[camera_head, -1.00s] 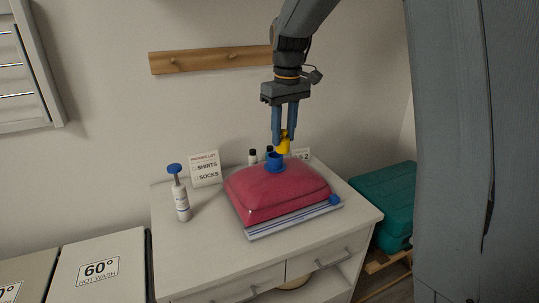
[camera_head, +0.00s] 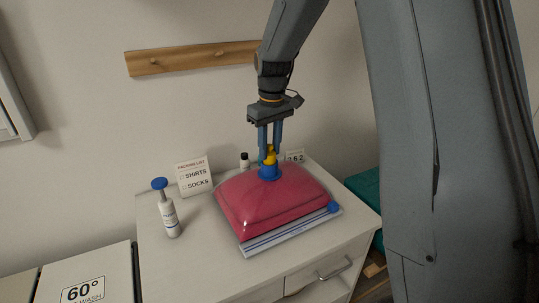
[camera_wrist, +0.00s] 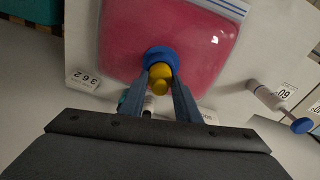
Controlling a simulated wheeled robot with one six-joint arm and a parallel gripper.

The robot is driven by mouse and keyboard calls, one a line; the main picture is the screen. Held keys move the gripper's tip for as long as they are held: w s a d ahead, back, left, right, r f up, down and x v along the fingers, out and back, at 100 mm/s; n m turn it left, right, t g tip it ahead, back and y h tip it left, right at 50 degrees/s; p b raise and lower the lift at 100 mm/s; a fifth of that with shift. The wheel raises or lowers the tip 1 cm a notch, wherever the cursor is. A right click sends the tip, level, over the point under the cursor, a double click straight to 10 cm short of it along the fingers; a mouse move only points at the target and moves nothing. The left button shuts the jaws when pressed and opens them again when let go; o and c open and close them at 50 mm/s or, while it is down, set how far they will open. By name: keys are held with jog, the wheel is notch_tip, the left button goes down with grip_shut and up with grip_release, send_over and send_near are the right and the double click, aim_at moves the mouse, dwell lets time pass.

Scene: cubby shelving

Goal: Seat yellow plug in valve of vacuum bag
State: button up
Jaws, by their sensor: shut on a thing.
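The red vacuum bag (camera_head: 272,205) lies on the white cabinet top, with a blue valve (camera_head: 268,175) standing on its upper face. My gripper (camera_head: 269,152) is shut on the yellow plug (camera_head: 270,156), directly over the valve. In the wrist view the yellow plug (camera_wrist: 160,74) sits between my fingertips and overlaps the blue valve (camera_wrist: 161,57). The plug's lower end is hidden at the valve's mouth, so I cannot tell how deep it is.
A white pump bottle with a blue top (camera_head: 168,210) and a packing list card (camera_head: 194,176) stand left of the bag. A small black-capped bottle (camera_head: 244,160) and a number card (camera_head: 295,156) stand behind it. A wooden peg rail (camera_head: 190,58) is on the wall.

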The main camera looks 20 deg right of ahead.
aim_at(270, 150)
notch_tip(270, 150, down, 2)
jog(key=shift+s+f+p, duration=0.1)
jog(key=shift+f+p, duration=0.1)
jog(key=shift+p, duration=0.15)
jog(key=shift+s+f, duration=0.2)
jog(key=shift+f, duration=0.2)
jog(key=o, duration=1.1)
jog(key=shift+f, duration=0.1)
jog(key=shift+a, duration=0.1)
jog(key=shift+r, duration=0.25)
notch_tip(270, 150, up, 12)
jog(key=b, duration=0.3)
jog(key=shift+s+b, duration=0.1)
jog(key=shift+b, duration=0.2)
jog(key=s+f+m, duration=0.2)
jog(key=s+f, duration=0.6)
jog(key=s, duration=0.3)
jog(key=s+f+m, duration=0.2)
jog(key=s+f, duration=0.7)
jog(key=s, duration=0.3)
jog(key=shift+f+m, duration=0.25)
jog(key=shift+m, duration=0.05)
